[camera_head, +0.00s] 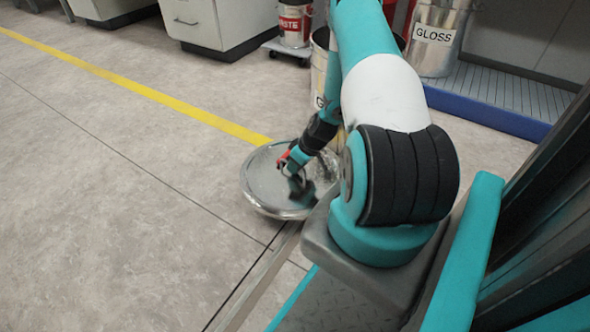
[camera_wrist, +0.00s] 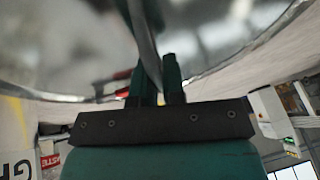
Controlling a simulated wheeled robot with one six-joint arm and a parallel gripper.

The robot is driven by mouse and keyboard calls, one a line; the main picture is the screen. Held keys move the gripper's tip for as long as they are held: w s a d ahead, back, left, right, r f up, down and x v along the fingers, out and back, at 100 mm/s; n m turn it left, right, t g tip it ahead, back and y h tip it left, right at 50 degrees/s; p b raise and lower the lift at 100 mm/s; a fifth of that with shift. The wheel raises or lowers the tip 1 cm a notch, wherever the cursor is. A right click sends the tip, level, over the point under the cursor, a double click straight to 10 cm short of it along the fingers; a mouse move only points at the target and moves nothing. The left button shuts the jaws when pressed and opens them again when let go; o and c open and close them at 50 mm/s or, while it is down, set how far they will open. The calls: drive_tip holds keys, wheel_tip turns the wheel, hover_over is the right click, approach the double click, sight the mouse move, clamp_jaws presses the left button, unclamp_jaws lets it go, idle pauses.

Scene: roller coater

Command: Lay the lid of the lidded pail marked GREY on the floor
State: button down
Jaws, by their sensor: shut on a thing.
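The round silver lid (camera_head: 262,180) is held flat or nearly flat in front of the pails, over the grey floor. My gripper (camera_head: 299,186) is shut on it near its middle. In the wrist view the lid (camera_wrist: 60,45) fills the top, and a thin upright part of it sits between the fingers of my gripper (camera_wrist: 152,85). I cannot tell whether the lid touches the floor. The pail marked GREY (camera_head: 319,68) stands behind, mostly hidden by my arm, with only a "G" showing. Its label also shows as "GR" in the wrist view (camera_wrist: 18,165).
A pail marked GLOSS (camera_head: 434,52) stands on a blue-edged grated platform (camera_head: 500,92). A red-labelled waste pail (camera_head: 295,24) sits on a small dolly. Pale cabinets (camera_head: 210,22) line the back. The floor (camera_head: 110,200) to the left is clear, crossed by a yellow line (camera_head: 150,92).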

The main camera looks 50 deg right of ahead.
drive_tip(key=shift+r, duration=0.15)
drive_tip(key=shift+s+p, duration=0.1)
drive_tip(key=shift+p, duration=0.25)
drive_tip(key=shift+f+b, duration=3.05)
drive_tip(key=shift+f, duration=1.5)
drive_tip(key=shift+f+b, duration=0.55)
drive_tip(key=shift+f, duration=0.35)
drive_tip(key=c, duration=1.1)
unclamp_jaws()
drive_tip(key=p+v, duration=1)
drive_tip(key=v, duration=0.7)
drive_tip(key=shift+s+r, duration=0.1)
drive_tip(key=shift+r, duration=0.15)
